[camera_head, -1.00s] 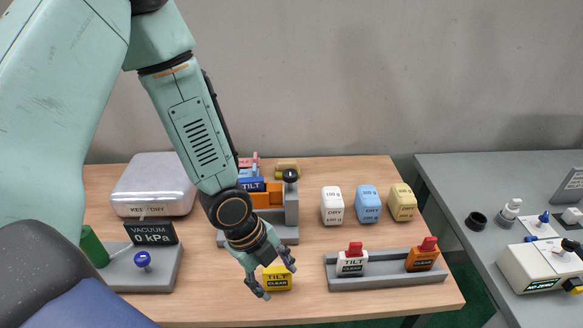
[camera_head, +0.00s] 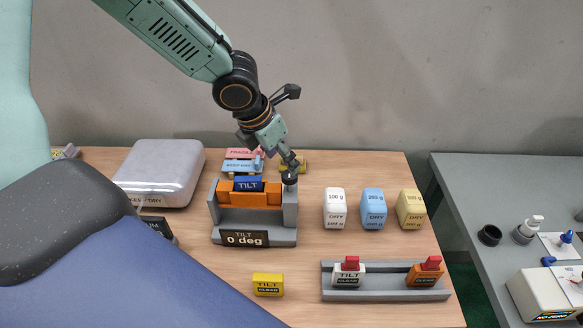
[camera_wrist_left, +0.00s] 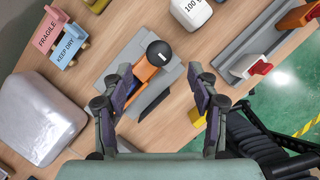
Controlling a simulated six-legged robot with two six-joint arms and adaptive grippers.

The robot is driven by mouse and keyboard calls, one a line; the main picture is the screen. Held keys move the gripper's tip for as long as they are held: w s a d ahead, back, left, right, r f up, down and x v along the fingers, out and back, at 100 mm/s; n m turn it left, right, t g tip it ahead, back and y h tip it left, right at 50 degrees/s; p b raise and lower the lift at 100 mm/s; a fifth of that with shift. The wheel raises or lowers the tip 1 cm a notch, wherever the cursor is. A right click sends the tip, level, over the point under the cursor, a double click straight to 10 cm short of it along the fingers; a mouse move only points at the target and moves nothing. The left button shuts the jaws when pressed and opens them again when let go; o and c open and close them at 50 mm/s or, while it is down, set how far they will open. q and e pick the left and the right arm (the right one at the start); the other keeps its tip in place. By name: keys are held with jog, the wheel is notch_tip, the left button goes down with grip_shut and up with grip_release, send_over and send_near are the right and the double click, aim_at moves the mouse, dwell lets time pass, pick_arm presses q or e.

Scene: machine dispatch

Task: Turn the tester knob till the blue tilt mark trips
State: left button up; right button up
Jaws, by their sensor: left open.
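The tilt tester (camera_head: 222,236) is a grey stand on the wooden table, with an orange cradle (camera_head: 232,194) and a sign (camera_head: 245,239) reading TILT 0 deg. The blue tilt mark (camera_head: 248,184) sits in the cradle. The black tester knob (camera_head: 290,178) is at the stand's right end; it also shows in the left wrist view (camera_wrist_left: 159,52). My left gripper (camera_head: 291,162) is above the knob. In the left wrist view its fingers (camera_wrist_left: 162,78) are spread, with the knob ahead between them and no visible contact. My right gripper is not in view.
White (camera_head: 335,208), blue (camera_head: 373,208) and yellow (camera_head: 411,209) weights stand right of the tester. A grey rack (camera_head: 385,294) holds white and orange tilt marks in front. A yellow tilt mark (camera_head: 268,284) lies nearer. A silver case (camera_head: 160,172) is at left.

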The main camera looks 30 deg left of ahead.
aim_at(288, 176)
pick_arm(q)
jog(key=x, duration=0.4)
jog(key=shift+s+a+f, duration=0.1)
jog(key=shift+s+a, duration=0.1)
jog(key=shift+a, duration=0.15)
jog(key=shift+w+d+f, duration=0.1)
jog(key=shift+w+f, duration=0.15)
jog(key=shift+f, duration=0.05)
jog(key=shift+w+d+f, duration=0.35)
jog(key=shift+d+f, duration=0.15)
jog(key=shift+s+a+f, duration=0.15)
jog(key=shift+a, duration=0.25)
jog(key=shift+w+d, duration=0.25)
jog(key=shift+d, duration=0.05)
jog(key=c, duration=0.4)
jog(key=shift+c, duration=0.7)
jog(key=shift+s+a, duration=0.15)
jog(key=shift+a, duration=0.05)
jog(key=c, duration=0.4)
jog(key=shift+d, duration=0.2)
jog(key=shift+c, duration=1.2)
